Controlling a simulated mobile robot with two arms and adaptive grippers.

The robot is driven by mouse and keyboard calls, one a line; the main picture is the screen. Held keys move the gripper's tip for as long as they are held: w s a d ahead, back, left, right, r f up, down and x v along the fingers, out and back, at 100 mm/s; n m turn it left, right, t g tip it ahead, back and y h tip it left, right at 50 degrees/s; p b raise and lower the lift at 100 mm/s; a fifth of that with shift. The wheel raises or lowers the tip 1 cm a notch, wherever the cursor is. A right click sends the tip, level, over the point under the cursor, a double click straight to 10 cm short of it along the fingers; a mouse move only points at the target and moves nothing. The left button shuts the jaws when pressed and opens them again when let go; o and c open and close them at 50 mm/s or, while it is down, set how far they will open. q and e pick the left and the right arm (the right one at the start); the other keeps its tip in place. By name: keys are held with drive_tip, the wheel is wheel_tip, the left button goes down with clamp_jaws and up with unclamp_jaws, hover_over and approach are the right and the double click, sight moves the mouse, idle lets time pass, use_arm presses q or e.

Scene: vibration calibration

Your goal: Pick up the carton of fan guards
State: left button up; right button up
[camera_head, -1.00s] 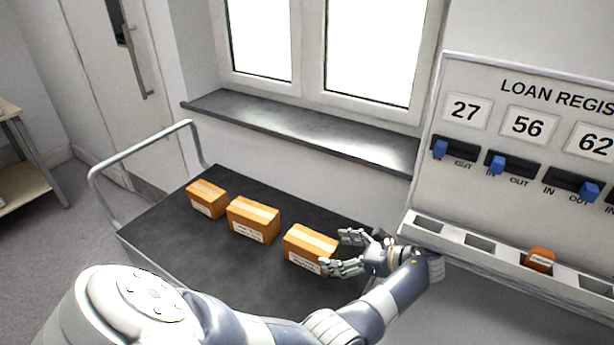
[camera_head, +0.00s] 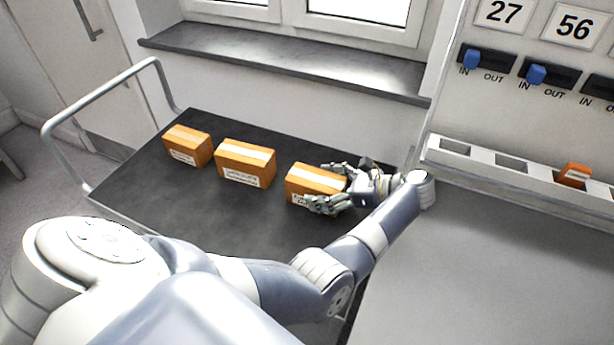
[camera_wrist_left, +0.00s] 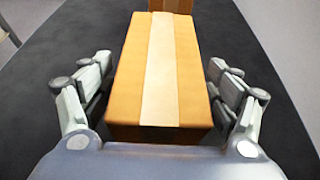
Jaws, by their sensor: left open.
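Three orange-brown cartons with pale tape stand in a row on a dark cart top. The right carton (camera_head: 310,178) has my left gripper (camera_head: 333,187) at its right end, with one finger on the far side and one on the near side. In the left wrist view the same carton (camera_wrist_left: 190,75) lies lengthwise between the open fingers (camera_wrist_left: 160,95), with small gaps on both sides. The middle carton (camera_head: 245,163) and the left carton (camera_head: 188,146) stand apart from the gripper. Labels are too small to read. My right gripper is not in view.
The cart top (camera_head: 240,215) is bare in front of the cartons, and a metal rail (camera_head: 100,95) stands at its left end. A grey counter (camera_head: 490,270) is at the right, below a slotted ledge (camera_head: 480,160) holding an orange piece (camera_head: 573,175). A windowsill (camera_head: 290,62) runs behind.

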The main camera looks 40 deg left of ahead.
use_arm(q)
drive_tip(key=shift+d+r, duration=0.1)
drive_tip(key=shift+d, duration=0.25)
drive_tip(key=c, duration=1.4)
drive_tip(key=shift+o, duration=0.2)
drive_tip(key=shift+a, duration=0.1)
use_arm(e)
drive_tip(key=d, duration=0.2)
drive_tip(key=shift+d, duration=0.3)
